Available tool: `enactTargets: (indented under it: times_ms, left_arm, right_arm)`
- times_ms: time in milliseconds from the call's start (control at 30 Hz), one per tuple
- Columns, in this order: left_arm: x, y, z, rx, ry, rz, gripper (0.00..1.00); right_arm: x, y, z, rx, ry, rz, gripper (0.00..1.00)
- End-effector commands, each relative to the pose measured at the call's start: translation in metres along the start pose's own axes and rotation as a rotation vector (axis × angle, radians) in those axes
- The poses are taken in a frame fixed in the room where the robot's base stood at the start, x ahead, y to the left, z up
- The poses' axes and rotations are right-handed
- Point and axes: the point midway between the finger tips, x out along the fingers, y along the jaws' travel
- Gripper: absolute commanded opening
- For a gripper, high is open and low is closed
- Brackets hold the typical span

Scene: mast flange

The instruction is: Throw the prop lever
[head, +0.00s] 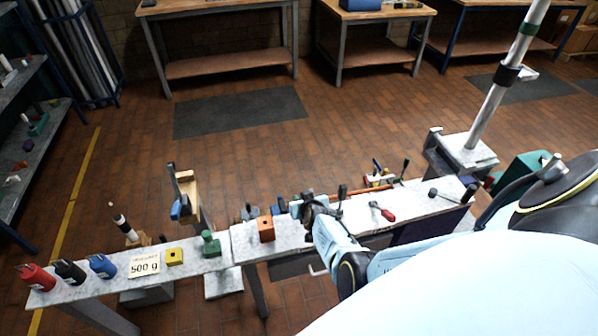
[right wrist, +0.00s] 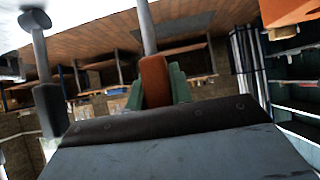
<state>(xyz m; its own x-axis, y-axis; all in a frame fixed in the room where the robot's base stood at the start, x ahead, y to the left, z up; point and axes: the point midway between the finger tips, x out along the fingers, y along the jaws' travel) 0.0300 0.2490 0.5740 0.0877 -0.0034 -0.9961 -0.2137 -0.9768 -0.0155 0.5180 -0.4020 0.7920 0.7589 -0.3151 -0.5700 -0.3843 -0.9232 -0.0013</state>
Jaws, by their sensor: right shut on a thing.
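My right gripper (head: 307,206) is at the middle of the bench, at the end of my light blue arm. In the right wrist view its green fingers are shut on the reddish-brown grip of a lever (right wrist: 153,80), with a metal rod running up in the picture from the grip. In the head view the gripper hides most of this lever. A second lever with a black grip (head: 342,191) stands just right of the gripper; it seems to be the black-gripped one at the left of the right wrist view (right wrist: 48,108). My left gripper is not in view.
An orange block (head: 266,230) stands left of the gripper; a red-handled tool (head: 383,212) lies to its right. Red, black and blue weights (head: 70,272) and a "500 g" card (head: 145,266) are at the left. A pole (head: 500,90) rises at the right.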

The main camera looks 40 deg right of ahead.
Motion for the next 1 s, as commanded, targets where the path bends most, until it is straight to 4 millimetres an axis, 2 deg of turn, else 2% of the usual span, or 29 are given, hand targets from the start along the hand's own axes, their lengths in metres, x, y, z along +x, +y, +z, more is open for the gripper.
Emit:
enactTargets:
  times_ms: [200,733,767,900,1000]
  left_arm:
    - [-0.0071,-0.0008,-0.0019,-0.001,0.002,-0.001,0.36]
    - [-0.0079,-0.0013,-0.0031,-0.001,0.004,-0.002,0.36]
    - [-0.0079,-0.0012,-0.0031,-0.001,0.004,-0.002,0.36]
    - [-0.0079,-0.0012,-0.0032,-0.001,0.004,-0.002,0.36]
    - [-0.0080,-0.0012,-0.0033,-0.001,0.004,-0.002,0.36]
  right_arm:
    - [0.0041,-0.0011,-0.0017,0.002,-0.052,-0.002,0.00]
    - [0.0061,-0.0005,-0.0021,0.000,-0.066,-0.001,0.00]
    - [0.0061,-0.0005,-0.0022,0.000,-0.065,-0.001,0.26]
    - [0.0061,-0.0002,-0.0025,0.000,-0.064,-0.001,0.44]
    - [0.0061,0.0001,-0.0025,0.000,-0.064,0.000,0.44]
